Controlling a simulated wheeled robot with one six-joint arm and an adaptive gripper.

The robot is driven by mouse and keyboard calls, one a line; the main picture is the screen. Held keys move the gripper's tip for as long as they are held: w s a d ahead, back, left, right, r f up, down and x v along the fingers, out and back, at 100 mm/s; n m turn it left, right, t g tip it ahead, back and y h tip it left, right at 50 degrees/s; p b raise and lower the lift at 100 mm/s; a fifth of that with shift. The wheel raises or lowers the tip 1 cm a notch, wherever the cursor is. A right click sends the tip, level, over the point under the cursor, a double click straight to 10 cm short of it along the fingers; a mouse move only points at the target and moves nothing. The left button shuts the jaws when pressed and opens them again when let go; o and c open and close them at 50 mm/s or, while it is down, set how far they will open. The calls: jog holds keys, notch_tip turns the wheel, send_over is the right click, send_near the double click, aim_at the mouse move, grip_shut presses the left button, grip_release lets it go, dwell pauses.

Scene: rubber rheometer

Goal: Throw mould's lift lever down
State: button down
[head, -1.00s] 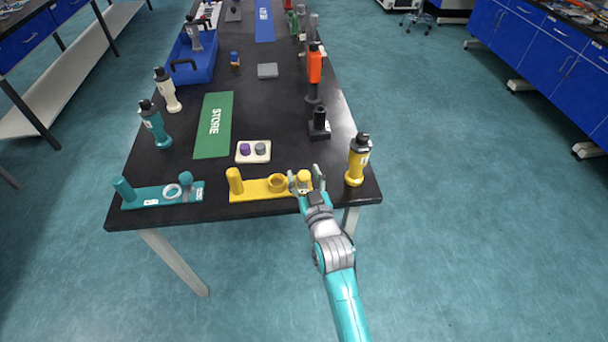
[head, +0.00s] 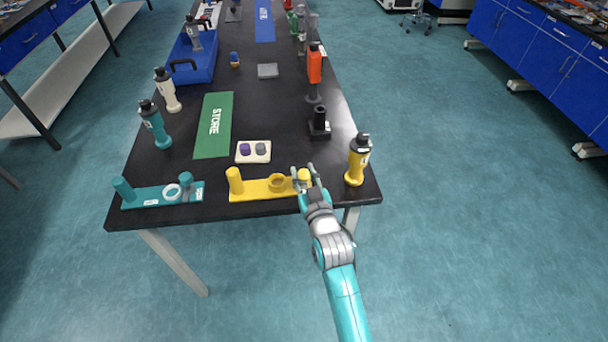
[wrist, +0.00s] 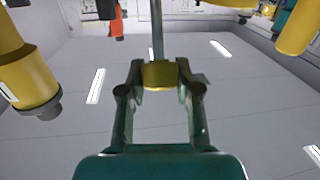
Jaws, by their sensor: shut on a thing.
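A yellow fixture (head: 256,191) lies along the near edge of the dark table, with a tall post (head: 235,181) at its left and a ring (head: 277,183) in the middle. At its right end is a lever's yellow knob (head: 304,175). In the wrist view the knob (wrist: 158,75) sits on a thin grey rod (wrist: 157,35). My gripper (head: 303,170) is shut on this knob, one finger on each side; the wrist view shows the gripper (wrist: 159,80) too. The rod's foot is hidden in the head view.
A yellow bottle (head: 357,162) stands close right of my gripper. A teal fixture (head: 150,196) lies to the left. A cream tray (head: 253,152) with two small plugs and a black stand (head: 319,128) are behind. The floor right of the table is clear.

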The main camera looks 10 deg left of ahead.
jog(key=shift+w+g, duration=0.15)
jog(key=shift+g, duration=0.15)
jog(key=shift+w+a+r+g+h, duration=0.15)
jog(key=shift+w+r+g+h, duration=0.15)
jog(key=shift+w+g, duration=0.3)
jog(key=shift+w+a+r+g+h, duration=0.2)
jog(key=shift+w+g+h, duration=0.15)
jog(key=shift+g, duration=0.35)
jog(key=shift+w+a+m+g+h, duration=0.15)
jog(key=shift+w+m+g+h, duration=0.15)
jog(key=shift+w+g, duration=0.45)
jog(key=w+g, duration=0.1)
jog(key=w+g+h, duration=0.1)
jog(key=g, duration=0.1)
jog(key=shift+w+a+f, duration=0.1)
jog(key=shift+w+a, duration=0.1)
jog(key=shift+a, duration=0.15)
jog(key=shift+w+a+f+g+h, duration=0.2)
jog(key=shift+w+f+g, duration=0.15)
jog(key=shift+w+g, duration=0.15)
jog(key=shift+w+a+f+g+h, duration=0.15)
jog(key=shift+w+f+g, duration=0.2)
jog(key=shift+g, duration=0.2)
jog(key=shift+w+d+f, duration=0.1)
jog(key=shift+f, duration=0.05)
jog(key=c, duration=0.8)
grip_release()
jog(key=shift+w, duration=0.1)
jog(key=shift+o, duration=0.2)
